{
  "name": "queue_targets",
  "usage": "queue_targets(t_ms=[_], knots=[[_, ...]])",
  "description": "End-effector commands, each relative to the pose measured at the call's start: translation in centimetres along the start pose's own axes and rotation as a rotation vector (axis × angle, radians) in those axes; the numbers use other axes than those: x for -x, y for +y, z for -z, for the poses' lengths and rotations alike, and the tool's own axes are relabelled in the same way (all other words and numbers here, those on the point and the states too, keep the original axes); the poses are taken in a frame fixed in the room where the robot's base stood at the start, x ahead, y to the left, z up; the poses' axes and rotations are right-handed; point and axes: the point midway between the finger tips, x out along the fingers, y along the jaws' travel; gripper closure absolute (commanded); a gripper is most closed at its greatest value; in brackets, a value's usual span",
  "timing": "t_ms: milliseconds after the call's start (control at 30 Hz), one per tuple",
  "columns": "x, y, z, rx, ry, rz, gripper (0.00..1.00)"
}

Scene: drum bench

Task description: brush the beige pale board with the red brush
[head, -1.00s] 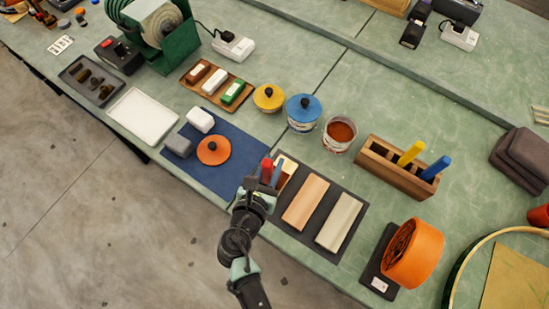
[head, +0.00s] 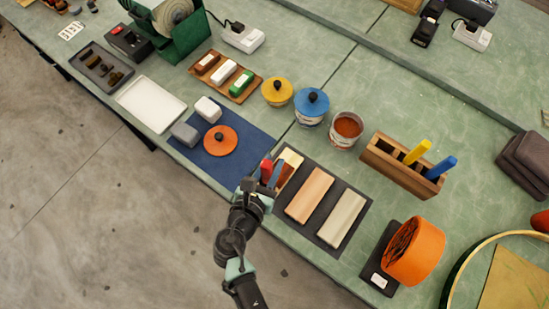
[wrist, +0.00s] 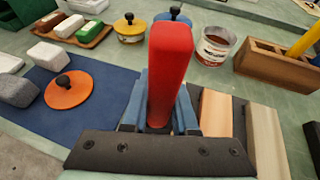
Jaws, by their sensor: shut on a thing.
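My gripper (head: 270,180) is shut on the red brush (head: 266,170). In the wrist view the red handle (wrist: 170,65) stands up between my blue fingers (wrist: 158,122); its bristles are hidden. Three boards lie side by side on a dark mat (head: 330,247). The left board (head: 292,158) is pale cream with an orange-brown area, and my gripper partly covers it. The middle board (head: 309,195) is peach-tan; the right board (head: 342,218) is pale beige. The brush is over or beside the left board's near end; I cannot tell whether it touches.
An open tub of red-brown liquid (head: 347,128) and lidded blue (head: 312,104) and yellow (head: 277,91) pots stand behind. A wooden holder (head: 398,168) and an orange tape roll (head: 414,251) are right. A blue mat (head: 245,165) with an orange-lidded item (head: 220,141) lies left.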

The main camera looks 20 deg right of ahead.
Motion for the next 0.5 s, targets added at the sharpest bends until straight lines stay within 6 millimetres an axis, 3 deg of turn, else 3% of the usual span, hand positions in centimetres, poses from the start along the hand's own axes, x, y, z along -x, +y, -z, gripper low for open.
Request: queue_targets(t_ms=[500], knots=[[0.92, 0.26, 0.46, 0.001, 0.001, 0.000, 0.98]])
